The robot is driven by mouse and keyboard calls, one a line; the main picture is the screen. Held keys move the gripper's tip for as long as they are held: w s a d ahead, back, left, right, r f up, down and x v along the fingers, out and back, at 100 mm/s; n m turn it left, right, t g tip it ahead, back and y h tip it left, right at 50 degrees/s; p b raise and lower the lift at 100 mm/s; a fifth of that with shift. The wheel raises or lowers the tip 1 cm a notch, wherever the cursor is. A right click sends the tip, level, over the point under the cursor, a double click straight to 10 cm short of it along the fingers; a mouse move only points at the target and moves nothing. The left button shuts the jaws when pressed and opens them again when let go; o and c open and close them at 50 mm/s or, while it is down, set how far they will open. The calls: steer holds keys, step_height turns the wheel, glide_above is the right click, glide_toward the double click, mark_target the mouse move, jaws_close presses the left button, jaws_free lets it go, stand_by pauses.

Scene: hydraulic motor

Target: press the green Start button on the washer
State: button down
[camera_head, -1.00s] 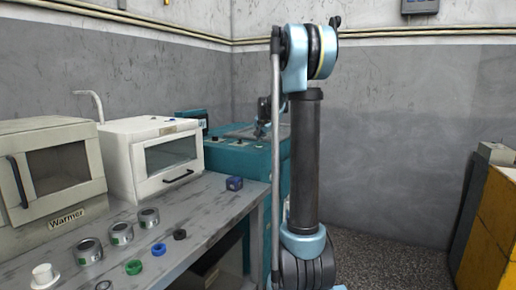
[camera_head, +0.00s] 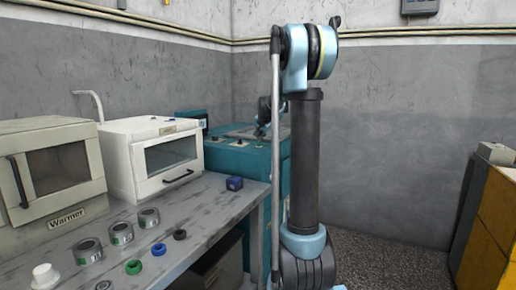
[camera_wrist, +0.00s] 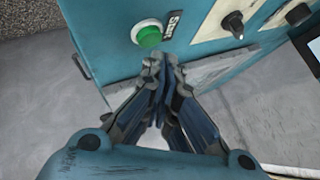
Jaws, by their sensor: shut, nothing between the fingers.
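The washer (camera_head: 235,160) is a teal cabinet behind the end of the workbench, partly hidden by my arm in the head view. In the wrist view its teal panel (camera_wrist: 120,20) fills the upper part. In the head view my gripper (camera_head: 260,131) is small and dark over the washer's top front.
A black knob (camera_wrist: 233,24) is on a white plate to the right of the button. In the head view a white oven (camera_head: 150,155) and a warmer (camera_head: 50,170) stand on the workbench (camera_head: 205,195), with several metal cylinders and rings. A yellow cabinet (camera_head: 490,225) is at the right.

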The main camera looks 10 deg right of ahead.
steer(key=shift+f, duration=0.15)
steer(key=shift+s+f, duration=0.1)
steer(key=shift+f, duration=0.1)
stand_by(0.3)
steer(key=shift+f, duration=0.4)
stand_by(0.8)
steer(key=shift+r, duration=0.8)
steer(key=shift+r, duration=2.5)
